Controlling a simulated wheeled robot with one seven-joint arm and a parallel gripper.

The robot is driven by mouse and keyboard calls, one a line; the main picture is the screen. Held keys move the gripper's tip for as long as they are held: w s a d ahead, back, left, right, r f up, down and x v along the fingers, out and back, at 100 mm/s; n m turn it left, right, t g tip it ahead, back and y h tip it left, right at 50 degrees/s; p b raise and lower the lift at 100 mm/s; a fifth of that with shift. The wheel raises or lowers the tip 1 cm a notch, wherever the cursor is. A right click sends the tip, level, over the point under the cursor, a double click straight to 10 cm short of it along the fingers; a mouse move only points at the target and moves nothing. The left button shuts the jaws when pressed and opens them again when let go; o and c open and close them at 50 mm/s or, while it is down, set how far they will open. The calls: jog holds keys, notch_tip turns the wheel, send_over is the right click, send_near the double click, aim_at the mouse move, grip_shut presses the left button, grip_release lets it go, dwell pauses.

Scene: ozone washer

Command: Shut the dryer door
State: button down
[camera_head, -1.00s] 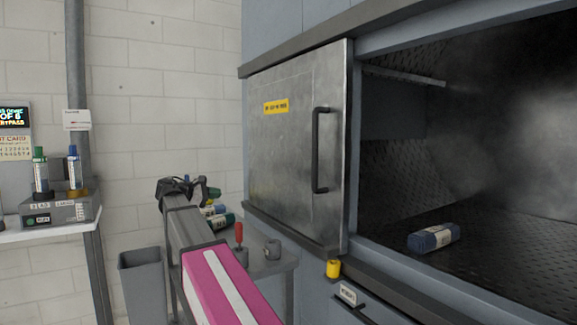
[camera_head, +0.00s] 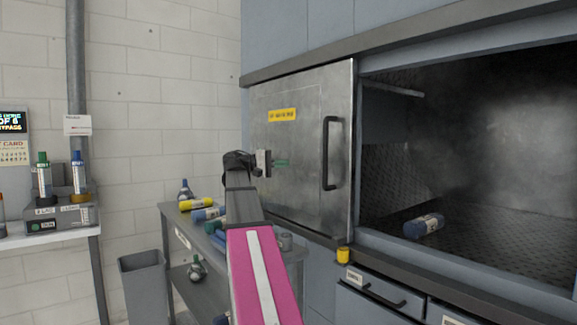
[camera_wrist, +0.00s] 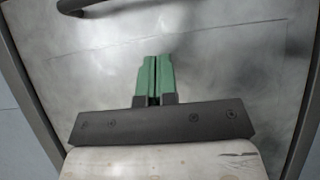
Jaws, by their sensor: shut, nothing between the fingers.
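The dryer door (camera_head: 290,190) is a grey metal panel with a yellow label and a dark vertical handle (camera_head: 329,153) near its right edge. It stands to the left of the dryer opening (camera_head: 470,150), which is uncovered. My gripper (camera_head: 284,162) is in front of the door panel, left of the handle. Its green fingers are shut and empty. In the wrist view, the fingers (camera_wrist: 155,65) point at the bare door surface (camera_wrist: 230,60), with the handle (camera_wrist: 90,5) at the upper left. I cannot tell whether the fingertips touch the door.
A grey cart (camera_head: 177,226) with bottles stands below my arm at the left, beside a grey bin (camera_head: 143,284). A yellow knob (camera_head: 343,256) sits on the ledge below the door.

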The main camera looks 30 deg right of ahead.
jog(key=s+d, duration=0.7)
jog(key=d, duration=0.1)
jog(key=shift+s, duration=0.4)
jog(key=shift+d, duration=0.15)
